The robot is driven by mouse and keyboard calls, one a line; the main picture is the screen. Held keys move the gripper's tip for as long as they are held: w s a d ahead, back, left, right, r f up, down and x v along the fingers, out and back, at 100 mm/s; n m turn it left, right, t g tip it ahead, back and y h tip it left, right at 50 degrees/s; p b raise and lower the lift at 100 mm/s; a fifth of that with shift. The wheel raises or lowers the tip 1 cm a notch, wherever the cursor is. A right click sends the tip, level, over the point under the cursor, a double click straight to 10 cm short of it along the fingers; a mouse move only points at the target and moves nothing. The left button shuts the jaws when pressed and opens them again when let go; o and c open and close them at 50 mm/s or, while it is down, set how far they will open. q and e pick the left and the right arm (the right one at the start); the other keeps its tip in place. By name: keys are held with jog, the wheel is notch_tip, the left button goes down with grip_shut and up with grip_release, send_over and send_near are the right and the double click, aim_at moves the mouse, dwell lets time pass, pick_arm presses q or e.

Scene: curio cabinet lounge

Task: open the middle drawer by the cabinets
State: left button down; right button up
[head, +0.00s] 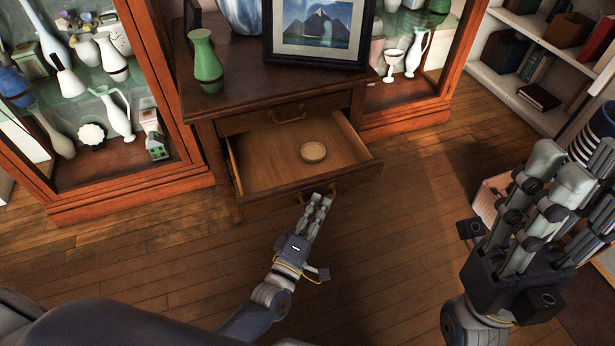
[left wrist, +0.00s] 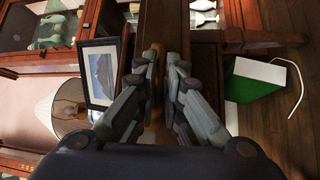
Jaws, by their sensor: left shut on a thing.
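The middle drawer (head: 268,163) of the dark wooden chest is pulled out, with its inside showing. A small round pale lidded box or disc (head: 313,152) lies in it. The drawer above it (head: 250,121) is closed. My left gripper (head: 321,198) is at the open drawer's front, shut at its handle (head: 338,189); the fingers partly hide the handle. In the left wrist view, my left fingers (left wrist: 165,75) stand on both sides of a strip of brown wood. My right gripper (head: 562,180) is raised at the right, open and empty, away from the chest.
Glass cabinets with vases (head: 113,115) flank the chest. A green vase (head: 205,62) and a framed mountain picture (head: 318,25) stand on top. A bookshelf (head: 520,95) is at the right. The wooden floor (head: 400,230) before the chest is clear.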

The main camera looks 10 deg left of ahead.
pick_arm(q)
jog(key=s+d+p, duration=0.1)
jog(key=s+d, duration=0.2)
jog(key=s, duration=0.2)
jog(key=shift+s+d, duration=0.15)
jog(key=shift+d, duration=0.05)
jog(key=shift+f, duration=0.1)
jog(key=c, duration=1.7)
grip_release()
jog(key=v, duration=1.2)
